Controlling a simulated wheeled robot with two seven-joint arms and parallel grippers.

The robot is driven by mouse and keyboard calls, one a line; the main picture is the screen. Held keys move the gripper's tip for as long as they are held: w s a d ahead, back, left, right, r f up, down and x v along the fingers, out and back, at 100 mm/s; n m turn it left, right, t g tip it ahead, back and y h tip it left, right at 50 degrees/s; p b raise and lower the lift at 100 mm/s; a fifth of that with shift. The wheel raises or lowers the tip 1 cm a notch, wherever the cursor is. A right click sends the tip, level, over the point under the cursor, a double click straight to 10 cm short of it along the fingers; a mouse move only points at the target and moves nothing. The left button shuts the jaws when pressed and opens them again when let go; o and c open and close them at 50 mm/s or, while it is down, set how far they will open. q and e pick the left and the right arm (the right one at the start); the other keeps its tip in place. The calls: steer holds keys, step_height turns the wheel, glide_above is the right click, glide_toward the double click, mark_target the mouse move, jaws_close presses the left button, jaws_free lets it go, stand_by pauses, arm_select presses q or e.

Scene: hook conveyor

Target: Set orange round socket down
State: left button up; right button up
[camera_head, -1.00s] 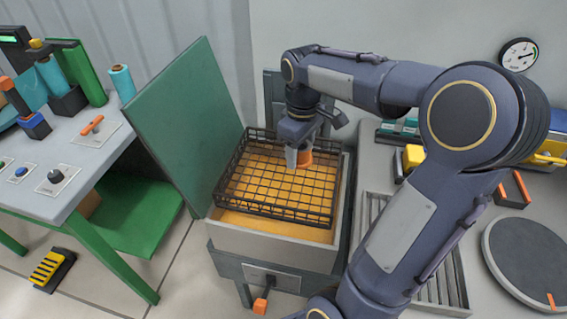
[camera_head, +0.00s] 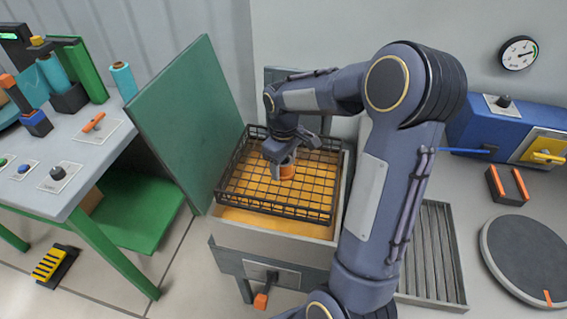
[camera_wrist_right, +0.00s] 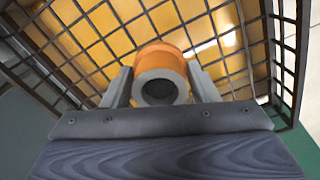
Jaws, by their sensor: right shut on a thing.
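The orange round socket (camera_head: 287,171) is between the fingers of my right gripper (camera_head: 282,168), over the black wire basket (camera_head: 232,168). In the right wrist view the socket (camera_wrist_right: 161,72) shows an orange body and a grey ring with a dark round hole facing the camera. The two fingers of my right gripper (camera_wrist_right: 162,88) are shut on its sides. The basket's wire grid (camera_wrist_right: 95,45) is just beyond it; I cannot tell whether the socket touches the wires. My left gripper is not in view.
The basket sits in a light box (camera_head: 270,229) with an orange inside. A green lid panel (camera_head: 185,125) stands open at its left. A grey slatted tray (camera_head: 432,255) and a round grey turntable (camera_head: 528,255) are to the right.

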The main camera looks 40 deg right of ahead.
steer(key=shift+f, duration=0.15)
steer(key=o, duration=1.2)
step_height(320, 180, up, 11)
steer(key=s+a+f+m+t+y, duration=0.1)
steer(key=s+a+m+t+y, duration=0.1)
steer(key=s+a, duration=0.5)
steer(key=s+a+f+m+t+y, duration=0.1)
steer(key=s+a+m+t, duration=0.2)
steer(key=s+a, duration=0.4)
steer(key=s, duration=0.5)
steer(key=shift+a+f+t+y, duration=0.25)
steer(key=shift+a+t+y, duration=0.05)
steer(key=shift+a+y, duration=0.1)
